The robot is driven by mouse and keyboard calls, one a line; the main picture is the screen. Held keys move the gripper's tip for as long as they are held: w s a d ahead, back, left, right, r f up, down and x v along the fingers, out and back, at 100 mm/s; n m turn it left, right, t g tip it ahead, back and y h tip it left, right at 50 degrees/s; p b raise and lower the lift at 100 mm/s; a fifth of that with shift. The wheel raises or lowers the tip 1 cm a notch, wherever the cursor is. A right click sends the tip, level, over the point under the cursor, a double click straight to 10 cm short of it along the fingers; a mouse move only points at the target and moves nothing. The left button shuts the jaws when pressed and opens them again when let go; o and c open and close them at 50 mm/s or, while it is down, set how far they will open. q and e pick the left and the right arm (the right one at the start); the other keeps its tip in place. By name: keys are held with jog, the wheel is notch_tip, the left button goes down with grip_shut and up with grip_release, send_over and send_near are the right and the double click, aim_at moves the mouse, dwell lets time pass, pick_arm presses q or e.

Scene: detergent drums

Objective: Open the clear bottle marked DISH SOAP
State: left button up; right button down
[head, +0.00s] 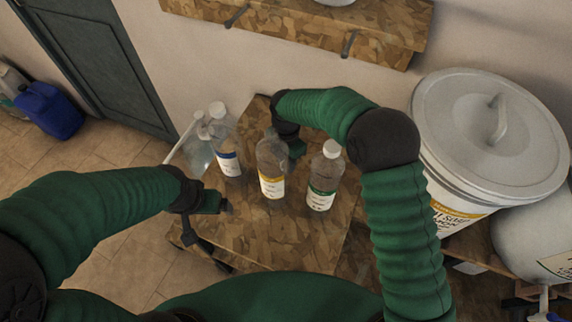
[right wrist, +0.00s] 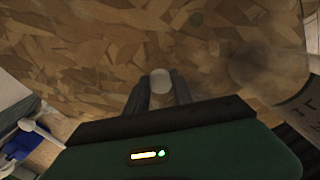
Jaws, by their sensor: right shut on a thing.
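Three clear bottles with labels stand on the small wooden table in the head view. The left one has a blue label (head: 229,164) and a white cap, the middle one a yellow label (head: 271,187), and the right one a green label (head: 321,198) and a white cap. The label words are too small to read. No white cap shows on the middle bottle. My right gripper (head: 297,149) is behind the bottles; in its wrist view it is shut on a white cap (right wrist: 160,86). My left gripper (head: 222,207) is at the table's left front edge, its fingers unclear.
Another clear container (head: 199,152) with a white top stands beside the blue-labelled bottle. A large white lidded drum (head: 488,140) is at the right. A wooden shelf (head: 300,28) hangs on the wall. The table's front (head: 255,240) is bare.

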notch_tip(320, 180, down, 2)
jog(key=shift+s+f, duration=0.15)
jog(key=shift+f, duration=0.05)
jog(key=c, duration=1.1)
grip_release()
